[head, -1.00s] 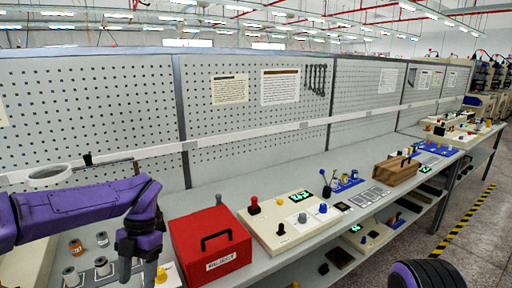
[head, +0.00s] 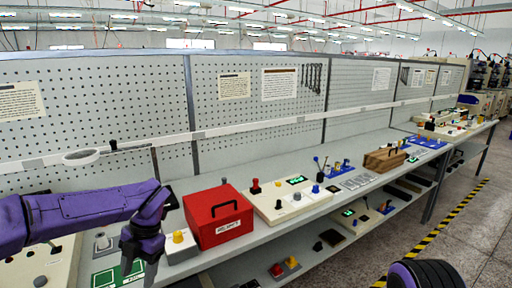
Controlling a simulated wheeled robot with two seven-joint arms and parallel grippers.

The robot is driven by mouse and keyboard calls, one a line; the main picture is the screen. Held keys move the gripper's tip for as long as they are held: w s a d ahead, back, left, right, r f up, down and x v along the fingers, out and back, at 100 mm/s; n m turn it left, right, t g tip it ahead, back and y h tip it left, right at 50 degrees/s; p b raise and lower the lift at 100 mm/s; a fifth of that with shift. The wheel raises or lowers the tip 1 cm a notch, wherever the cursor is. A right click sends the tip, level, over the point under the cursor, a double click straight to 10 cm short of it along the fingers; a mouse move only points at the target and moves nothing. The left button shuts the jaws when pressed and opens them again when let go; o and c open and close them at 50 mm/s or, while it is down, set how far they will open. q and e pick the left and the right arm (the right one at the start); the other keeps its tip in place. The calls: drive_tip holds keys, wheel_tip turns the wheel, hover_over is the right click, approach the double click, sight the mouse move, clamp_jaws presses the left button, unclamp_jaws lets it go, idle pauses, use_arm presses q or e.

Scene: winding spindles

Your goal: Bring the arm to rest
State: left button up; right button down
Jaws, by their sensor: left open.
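My left arm, purple, comes in from the left of the head view. Its dark gripper (head: 140,262) points down over the near left part of the bench, left of the red box, and is open. I see nothing held between its fingers. The fingertips stand above a green and white panel (head: 108,277). My right gripper is not in view.
A red box (head: 218,214) with a black handle stands right of my gripper. A yellow knob (head: 178,237) lies between them. A control panel (head: 290,203), a wooden box (head: 385,160) and a pegboard wall (head: 250,105) line the bench (head: 270,170).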

use_arm(q)
drive_tip(key=w+a+f+m+t+y, duration=0.2)
drive_tip(key=a+f+m+t+y, duration=0.3)
drive_tip(key=f, duration=0.4)
drive_tip(key=s+d+f+m+t+h+b, duration=0.1)
drive_tip(key=s+d+f+m+t+b, duration=0.1)
drive_tip(key=s+f+m, duration=0.35)
drive_tip(key=s+d+f+m+t+b, duration=0.1)
drive_tip(key=s+d+f+m+t, duration=0.15)
drive_tip(key=f+m, duration=0.55)
drive_tip(key=s+f+m+g+h+b, duration=0.1)
drive_tip(key=s+f, duration=0.3)
drive_tip(key=s, duration=0.4)
drive_tip(key=s+a+f+m+g+h+b, duration=0.1)
drive_tip(key=s+f+m, duration=0.3)
drive_tip(key=s, duration=0.4)
drive_tip(key=s+f+m+g+h+b, duration=0.1)
drive_tip(key=s+f+m, duration=0.1)
drive_tip(key=s+f, duration=0.4)
drive_tip(key=shift+s+a+f+g, duration=0.15)
drive_tip(key=shift+s+g, duration=0.2)
drive_tip(key=shift+s, duration=0.55)
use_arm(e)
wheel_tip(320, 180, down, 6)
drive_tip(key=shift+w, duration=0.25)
use_arm(q)
drive_tip(key=shift+m, duration=0.25)
drive_tip(key=shift+c, duration=0.2)
